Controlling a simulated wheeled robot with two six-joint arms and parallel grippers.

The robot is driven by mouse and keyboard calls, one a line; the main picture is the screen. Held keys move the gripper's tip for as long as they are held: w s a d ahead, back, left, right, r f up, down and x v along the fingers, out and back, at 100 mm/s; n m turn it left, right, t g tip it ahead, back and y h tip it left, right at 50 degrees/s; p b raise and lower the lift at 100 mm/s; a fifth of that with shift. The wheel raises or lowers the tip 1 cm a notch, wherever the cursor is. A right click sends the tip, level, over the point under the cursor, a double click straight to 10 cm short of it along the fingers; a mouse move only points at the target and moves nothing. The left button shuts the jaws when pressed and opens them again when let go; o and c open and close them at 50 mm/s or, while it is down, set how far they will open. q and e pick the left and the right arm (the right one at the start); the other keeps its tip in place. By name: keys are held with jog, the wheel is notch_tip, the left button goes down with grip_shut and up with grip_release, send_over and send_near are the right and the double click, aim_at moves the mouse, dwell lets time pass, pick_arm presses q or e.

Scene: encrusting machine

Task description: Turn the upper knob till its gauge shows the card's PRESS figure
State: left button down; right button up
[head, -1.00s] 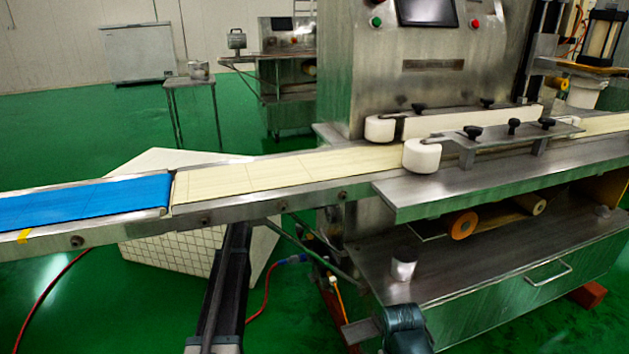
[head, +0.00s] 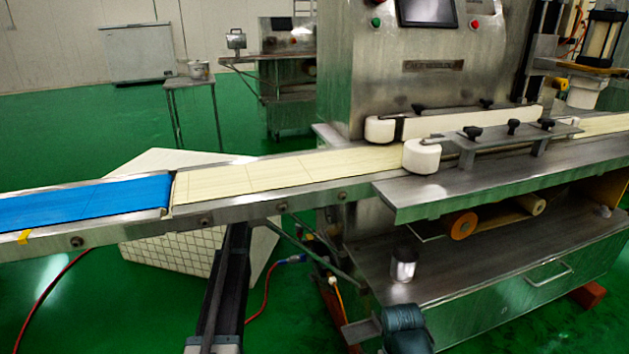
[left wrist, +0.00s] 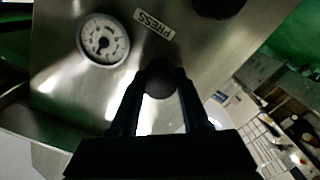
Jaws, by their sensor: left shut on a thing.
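In the left wrist view, a round dark knob (left wrist: 159,80) stands on a brushed steel panel, between the fingertips of my left gripper (left wrist: 158,88). The gripper is shut on it. A round white gauge (left wrist: 103,40) with a dark needle sits up and left of the knob. Its needle points toward the lower left in the picture, but its figures are too small to read. A PRESS label (left wrist: 154,23) is on the panel above the knob. I cannot make out the card in either view. My right gripper is not in view.
A second dark knob (left wrist: 218,6) shows at the top edge of the left wrist view. In the head view, a conveyor with a blue belt (head: 90,203) and a cream belt (head: 280,172) runs to the steel machine (head: 430,70). Green floor is open at the left.

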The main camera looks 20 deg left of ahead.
pick_arm(q)
jog(key=shift+s, duration=0.15)
jog(key=c, duration=0.7)
grip_release()
jog(key=shift+o, duration=0.2)
jog(key=v, duration=1.3)
jog(key=shift+s+a, duration=0.2)
jog(key=shift+a, duration=0.15)
jog(key=shift+a, duration=0.1)
